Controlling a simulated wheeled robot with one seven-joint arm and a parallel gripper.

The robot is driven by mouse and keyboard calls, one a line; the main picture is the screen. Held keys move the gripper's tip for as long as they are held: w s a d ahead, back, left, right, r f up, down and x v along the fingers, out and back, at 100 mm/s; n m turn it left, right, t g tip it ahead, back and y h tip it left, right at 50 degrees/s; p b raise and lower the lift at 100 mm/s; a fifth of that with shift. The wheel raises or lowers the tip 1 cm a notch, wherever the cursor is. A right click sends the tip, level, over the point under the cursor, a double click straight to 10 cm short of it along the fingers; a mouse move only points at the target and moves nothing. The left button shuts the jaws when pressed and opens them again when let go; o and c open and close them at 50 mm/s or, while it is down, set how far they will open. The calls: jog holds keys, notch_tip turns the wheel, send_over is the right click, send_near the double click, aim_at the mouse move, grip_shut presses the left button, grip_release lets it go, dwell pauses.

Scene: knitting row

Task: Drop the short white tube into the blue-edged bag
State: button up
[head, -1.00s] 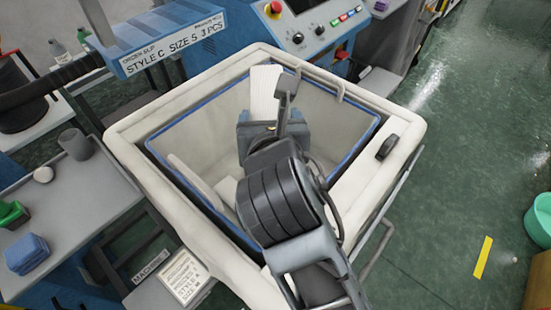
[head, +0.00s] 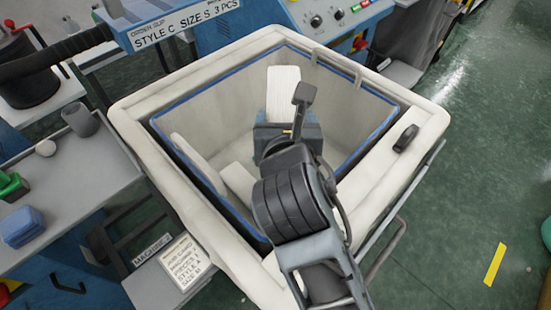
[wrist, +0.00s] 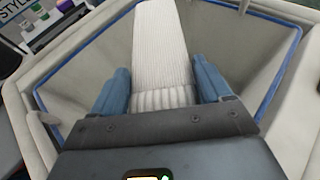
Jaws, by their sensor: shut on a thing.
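The white ribbed knit tube (wrist: 162,45) is in my gripper (wrist: 160,78), between the two blue fingers, and extends beyond them. In the head view the tube (head: 283,88) stands up in front of the gripper (head: 286,128), over the bag opening. The blue-edged bag (head: 210,85) is a large cream bag, open at the top, with a blue line inside its rim. The bag is below and around the gripper in the picture. My arm hides part of the bag's near right side and floor.
Two pale pieces (head: 238,181) show inside the bag at left. A grey table (head: 60,175) with a grey cup (head: 80,120) and blue folded item (head: 22,226) stands left. Green floor is open at right.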

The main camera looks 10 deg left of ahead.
jog(key=shift+f, duration=0.1)
jog(key=o, duration=1)
jog(key=shift+c, duration=0.2)
jog(key=v, duration=0.7)
jog(key=shift+s, duration=0.4)
